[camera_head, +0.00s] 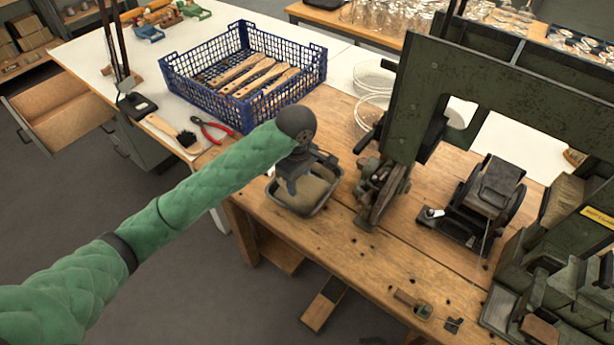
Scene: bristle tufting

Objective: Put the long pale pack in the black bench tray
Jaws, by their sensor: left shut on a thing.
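The black bench tray (300,213) is a small dark tray with a rounded rim on the wooden bench, near its left edge. A pale tan thing (318,188), which looks like the long pale pack, shows within the tray's rim. My left gripper (290,187) points down over the tray and is shut on the pale pack. The gripper and wrist hide part of the pack and the tray's far side. I cannot tell whether the pack touches the tray floor. My right gripper is not in view.
A blue crate (202,97) with several wooden brush handles stands behind. Red-handled pliers (216,132) and a brush (172,132) lie left of it. A dark green machine (470,95) stands to the right. The bench front (360,275) is mostly clear.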

